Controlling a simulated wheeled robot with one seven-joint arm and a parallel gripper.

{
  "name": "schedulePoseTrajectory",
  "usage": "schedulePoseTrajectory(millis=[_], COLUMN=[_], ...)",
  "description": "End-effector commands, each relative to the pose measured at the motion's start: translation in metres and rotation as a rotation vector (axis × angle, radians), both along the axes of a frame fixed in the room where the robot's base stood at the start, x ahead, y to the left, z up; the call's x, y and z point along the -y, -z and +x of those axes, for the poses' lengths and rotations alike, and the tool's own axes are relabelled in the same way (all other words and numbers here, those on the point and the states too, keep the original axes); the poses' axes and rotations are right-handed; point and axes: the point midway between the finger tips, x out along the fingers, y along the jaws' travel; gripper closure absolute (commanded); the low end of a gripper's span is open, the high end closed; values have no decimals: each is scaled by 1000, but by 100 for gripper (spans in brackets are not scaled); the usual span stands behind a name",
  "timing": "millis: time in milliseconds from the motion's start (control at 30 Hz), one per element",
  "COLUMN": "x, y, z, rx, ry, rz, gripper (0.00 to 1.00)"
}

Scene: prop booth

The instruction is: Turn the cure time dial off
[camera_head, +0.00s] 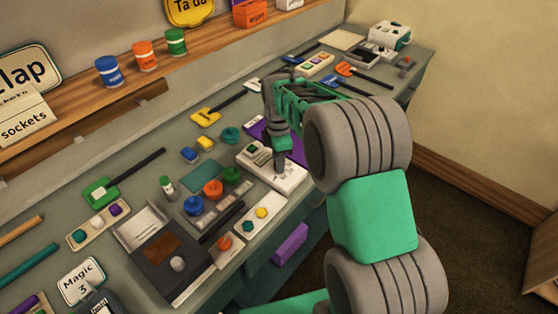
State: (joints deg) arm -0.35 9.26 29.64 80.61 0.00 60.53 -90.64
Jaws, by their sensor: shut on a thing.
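A white box-shaped device (287,184) with a small dark-green-topped part and printed marks lies flat on the grey-green bench. My gripper (279,167) points straight down onto the top of this device, near its middle. The fingers look closed together on a small knob there, which I take to be the cure time dial. The fingers hide the knob, so its pointer and setting cannot be read. My green and grey arm reaches in from the right and covers part of the bench behind.
A purple flat piece (297,150) lies just behind the device. Blue, red and green round pots (213,188) stand to its left. A dark machine with a brown window (162,247) is nearer. A shelf runs along the wall.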

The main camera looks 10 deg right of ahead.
Motion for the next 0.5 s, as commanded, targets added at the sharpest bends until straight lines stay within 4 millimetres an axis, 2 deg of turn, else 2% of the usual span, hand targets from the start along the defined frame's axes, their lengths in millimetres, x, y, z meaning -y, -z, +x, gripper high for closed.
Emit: schedulePoseTrajectory(millis=[500], x=[0], y=[-1], z=[1], rx=[3], ry=[58], rz=[0], gripper=[100])
